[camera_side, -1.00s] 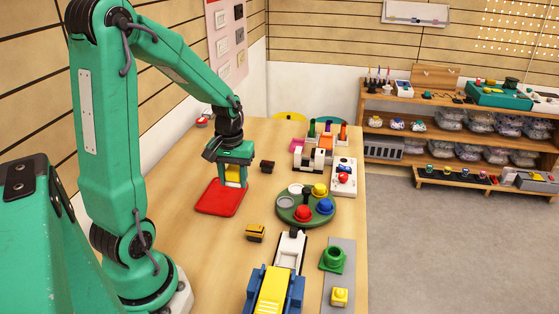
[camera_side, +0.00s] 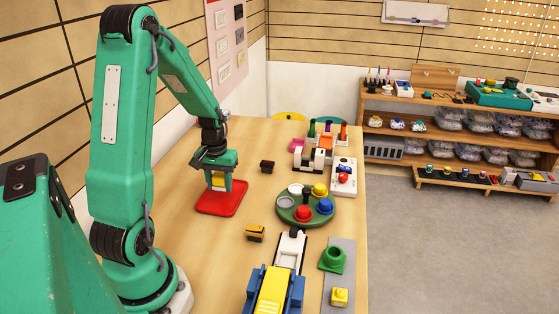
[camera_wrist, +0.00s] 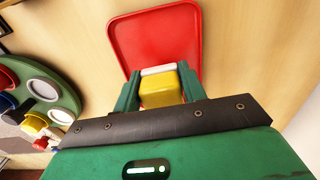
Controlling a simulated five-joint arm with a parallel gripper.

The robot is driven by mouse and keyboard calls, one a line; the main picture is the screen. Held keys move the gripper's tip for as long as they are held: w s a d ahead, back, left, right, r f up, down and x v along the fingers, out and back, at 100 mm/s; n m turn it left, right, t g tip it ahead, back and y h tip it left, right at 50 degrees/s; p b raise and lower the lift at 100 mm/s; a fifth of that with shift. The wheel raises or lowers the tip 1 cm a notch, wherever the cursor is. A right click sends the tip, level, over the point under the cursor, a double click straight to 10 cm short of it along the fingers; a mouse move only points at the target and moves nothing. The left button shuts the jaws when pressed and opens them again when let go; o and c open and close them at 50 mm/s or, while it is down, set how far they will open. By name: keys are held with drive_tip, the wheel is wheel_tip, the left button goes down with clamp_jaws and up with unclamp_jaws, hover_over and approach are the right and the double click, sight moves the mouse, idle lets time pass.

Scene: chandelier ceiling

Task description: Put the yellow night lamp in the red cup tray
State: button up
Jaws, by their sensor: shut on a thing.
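The yellow night lamp (camera_side: 219,182) is between the fingers of my gripper (camera_side: 218,186), upright over the red cup tray (camera_side: 232,205). In the wrist view the yellow lamp (camera_wrist: 161,92) has a white end and sits between the two green fingers of my gripper (camera_wrist: 157,82). My gripper is shut on it. The flat red tray (camera_wrist: 155,35) lies behind the lamp in that view. I cannot tell whether the lamp's lower end touches the tray.
A round green tray (camera_side: 291,217) with coloured knobs stands to the right. A blue and yellow toy vehicle (camera_side: 272,289) is at the front. Bare table surrounds the red tray.

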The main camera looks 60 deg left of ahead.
sight(220, 186)
drive_tip(key=shift+f, duration=1.35)
drive_tip(key=shift+f, duration=0.2)
drive_tip(key=o, duration=1)
drive_tip(key=shift+r, duration=0.25)
drive_tip(key=shift+r, duration=6)
drive_tip(key=shift+d, duration=0.1)
